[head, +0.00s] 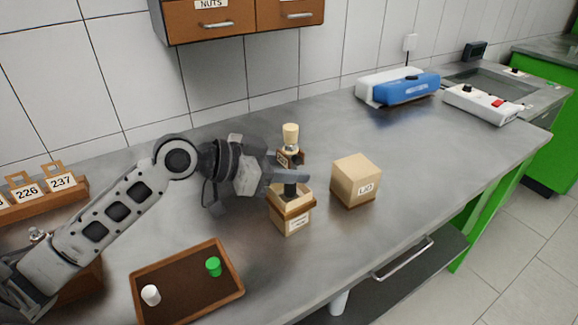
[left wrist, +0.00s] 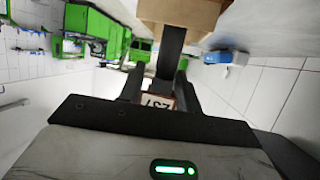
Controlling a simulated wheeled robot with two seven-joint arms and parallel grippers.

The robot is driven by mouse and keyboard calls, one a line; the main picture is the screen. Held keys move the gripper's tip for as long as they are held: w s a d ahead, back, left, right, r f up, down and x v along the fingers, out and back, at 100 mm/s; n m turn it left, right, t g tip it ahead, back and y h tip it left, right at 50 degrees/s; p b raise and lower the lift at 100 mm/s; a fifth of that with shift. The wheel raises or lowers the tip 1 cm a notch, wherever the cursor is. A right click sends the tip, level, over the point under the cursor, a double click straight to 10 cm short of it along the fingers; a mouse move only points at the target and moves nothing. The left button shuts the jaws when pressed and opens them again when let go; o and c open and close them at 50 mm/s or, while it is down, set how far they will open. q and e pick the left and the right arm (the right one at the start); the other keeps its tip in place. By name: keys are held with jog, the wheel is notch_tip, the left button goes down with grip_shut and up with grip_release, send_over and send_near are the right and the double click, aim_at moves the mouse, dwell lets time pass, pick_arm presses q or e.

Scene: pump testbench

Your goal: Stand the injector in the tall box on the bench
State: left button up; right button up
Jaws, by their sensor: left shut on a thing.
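My left gripper (head: 288,177) is shut on the injector, right above the tall box. The injector (head: 290,189) shows as a short dark piece between the fingers and the box top. The tall box (head: 291,221) is cream with a brown band and a white label, and stands upright on the bench. In the left wrist view the dark injector shaft (left wrist: 172,50) runs from the fingers (left wrist: 157,90) to the box (left wrist: 182,12). A white tag (left wrist: 158,102) with upside-down print sits at the fingers. How deep the injector's lower end is in the box is hidden.
A cream box marked LID (head: 357,182) stands right of the tall box. A small holder with a cream-topped part (head: 291,135) stands behind. A brown tray (head: 187,285) holds a white and a green piece. Drawers (head: 215,20) hang above. The bench's right middle is clear.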

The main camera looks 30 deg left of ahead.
aim_at(289, 195)
pick_arm(q)
jog(key=shift+f+b, duration=0.4)
jog(key=shift+f, duration=0.15)
jog(key=shift+f, duration=0.25)
dwell(0.4)
jog(key=shift+f+b, duration=0.4)
jog(key=shift+b, duration=0.05)
jog(key=shift+f+b, duration=0.35)
jog(key=shift+f, duration=0.2)
